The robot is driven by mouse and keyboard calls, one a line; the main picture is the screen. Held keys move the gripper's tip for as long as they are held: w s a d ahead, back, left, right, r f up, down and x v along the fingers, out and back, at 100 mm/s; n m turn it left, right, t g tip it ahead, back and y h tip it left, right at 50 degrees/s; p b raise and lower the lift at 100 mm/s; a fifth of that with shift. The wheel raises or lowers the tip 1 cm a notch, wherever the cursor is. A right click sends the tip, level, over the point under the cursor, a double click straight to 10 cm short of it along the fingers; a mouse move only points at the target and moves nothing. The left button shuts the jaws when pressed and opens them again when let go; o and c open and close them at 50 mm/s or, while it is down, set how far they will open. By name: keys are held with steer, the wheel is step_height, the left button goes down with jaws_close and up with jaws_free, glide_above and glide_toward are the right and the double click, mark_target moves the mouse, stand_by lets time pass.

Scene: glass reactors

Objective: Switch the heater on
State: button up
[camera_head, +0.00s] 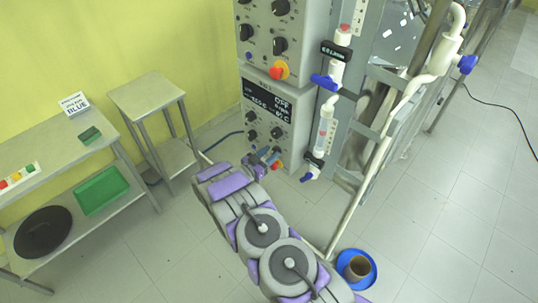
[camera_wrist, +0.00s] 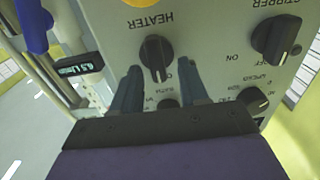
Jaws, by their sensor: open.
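The black heater knob (camera_wrist: 156,57) sits on the grey control panel (camera_wrist: 210,45), under the upside-down label HEATER in the wrist view. Its grip bar stands about upright in that view; its setting marks are partly hidden. My gripper (camera_wrist: 158,67) is open, with one finger on each side of the knob's lower part; I cannot tell whether they touch it. In the head view my gripper (camera_head: 268,156) is at the lower part of the reactor's control box (camera_head: 294,130), and the heater knob is hard to make out there. The display (camera_head: 268,101) shows OFF.
The stirrer knob (camera_wrist: 276,40) and speed knob (camera_wrist: 254,100) are beside the heater knob. A yellow-and-red button (camera_head: 279,70) is on the upper box. Blue-handled valves (camera_head: 325,81) hang right of the boxes. A blue dish (camera_head: 370,274) with a brown ring is on the floor.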

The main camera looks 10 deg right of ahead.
steer(key=shift+d, duration=0.15)
steer(key=shift+c, duration=0.2)
jaws_close()
